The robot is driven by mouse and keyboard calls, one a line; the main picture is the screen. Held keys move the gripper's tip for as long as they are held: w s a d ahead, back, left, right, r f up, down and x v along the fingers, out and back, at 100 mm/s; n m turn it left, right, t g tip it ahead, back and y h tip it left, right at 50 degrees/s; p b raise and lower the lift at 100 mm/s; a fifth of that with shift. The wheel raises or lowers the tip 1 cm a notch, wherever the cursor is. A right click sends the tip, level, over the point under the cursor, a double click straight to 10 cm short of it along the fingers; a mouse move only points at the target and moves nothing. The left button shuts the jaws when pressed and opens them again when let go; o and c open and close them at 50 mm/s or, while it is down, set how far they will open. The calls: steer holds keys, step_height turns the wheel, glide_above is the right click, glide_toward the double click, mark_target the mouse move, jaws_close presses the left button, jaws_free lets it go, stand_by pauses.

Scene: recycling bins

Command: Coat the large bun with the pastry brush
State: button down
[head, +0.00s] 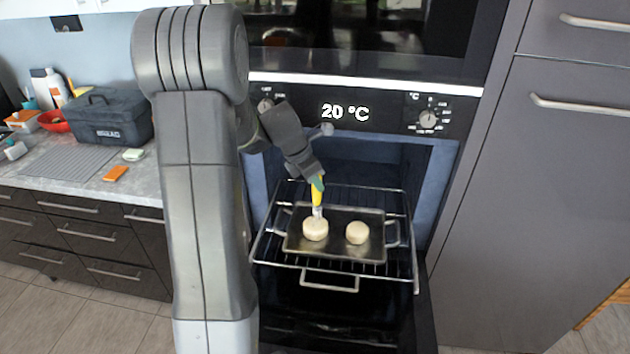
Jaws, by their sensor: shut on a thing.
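My gripper (316,178) is shut on the pastry brush (317,195), which has a yellow handle and points down. The brush's lower end is at the top of the left bun (315,231); it seems to touch it, but the contact is too small to be sure. The left bun is pale, round and a little larger than the right bun (357,233). Both buns sit apart on a dark metal baking tray (340,254). Any coating on the buns cannot be made out.
The tray rests on a wire rack (403,270) pulled out of the open oven (440,180), whose display reads 20 °C. A counter (60,170) at the left holds a dark toolbox (110,118), an orange sponge (115,174) and bottles. Tall grey cabinets (560,200) stand at the right.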

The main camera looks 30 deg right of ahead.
steer(key=shift+a+f, duration=0.1)
steer(key=shift+a, duration=0.1)
steer(key=s+a, duration=0.2)
steer(key=shift+s+a+f, duration=0.1)
steer(key=shift+s, duration=0.25)
steer(key=shift+w, duration=0.1)
